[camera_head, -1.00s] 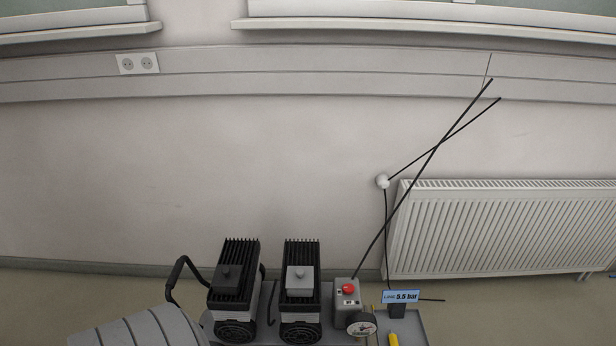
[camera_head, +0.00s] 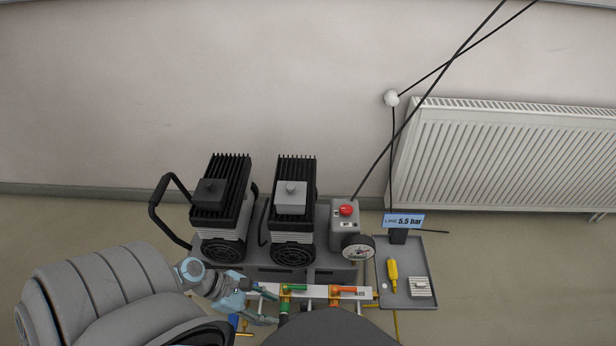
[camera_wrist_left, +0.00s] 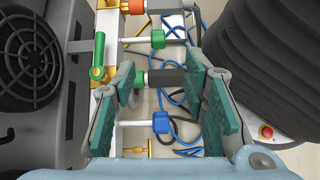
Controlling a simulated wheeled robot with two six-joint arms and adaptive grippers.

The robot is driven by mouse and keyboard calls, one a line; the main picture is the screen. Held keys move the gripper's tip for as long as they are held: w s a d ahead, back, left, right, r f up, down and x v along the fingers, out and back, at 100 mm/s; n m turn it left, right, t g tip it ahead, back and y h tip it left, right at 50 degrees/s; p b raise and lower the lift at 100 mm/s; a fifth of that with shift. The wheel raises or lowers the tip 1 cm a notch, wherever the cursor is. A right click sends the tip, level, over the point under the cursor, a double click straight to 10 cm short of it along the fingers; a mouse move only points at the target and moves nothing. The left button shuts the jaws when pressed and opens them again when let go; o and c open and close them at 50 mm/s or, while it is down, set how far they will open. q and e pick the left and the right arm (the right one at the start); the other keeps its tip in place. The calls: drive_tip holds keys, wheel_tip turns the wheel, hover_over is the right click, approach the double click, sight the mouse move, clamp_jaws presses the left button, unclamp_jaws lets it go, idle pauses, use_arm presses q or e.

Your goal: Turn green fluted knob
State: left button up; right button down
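A green knob (camera_head: 284,307) sits in the row of fittings at the front of the compressor unit, partly hidden in the head view. In the left wrist view a green piece (camera_wrist_left: 140,78) on a dark cylinder shows between my fingers; its fluting is too small to make out. My left gripper (camera_head: 262,303) comes in from the left, beside the knob. In the left wrist view the gripper (camera_wrist_left: 160,90) is open, its teal pads on either side of the green piece and dark cylinder. I cannot tell whether they touch. My right gripper is not in view.
Blue hoses (camera_wrist_left: 180,100) hang behind. A gauge (camera_head: 358,248) and grey tray (camera_head: 410,299) stand to the right.

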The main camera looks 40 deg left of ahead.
sight(307, 321)
use_arm(q)
drive_tip(key=b+x, duration=0.5)
drive_tip(key=x, duration=0.8)
drive_tip(key=shift+w+d, duration=0.1)
drive_tip(key=shift+w, duration=0.2)
drive_tip(key=shift+w+d+f+b, duration=0.2)
drive_tip(key=shift+d+b, duration=0.05)
drive_tip(key=shift+b, duration=0.05)
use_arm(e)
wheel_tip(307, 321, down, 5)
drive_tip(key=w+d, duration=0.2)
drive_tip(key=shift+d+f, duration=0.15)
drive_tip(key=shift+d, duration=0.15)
use_arm(q)
drive_tip(key=c, duration=0.9)
clamp_jaws()
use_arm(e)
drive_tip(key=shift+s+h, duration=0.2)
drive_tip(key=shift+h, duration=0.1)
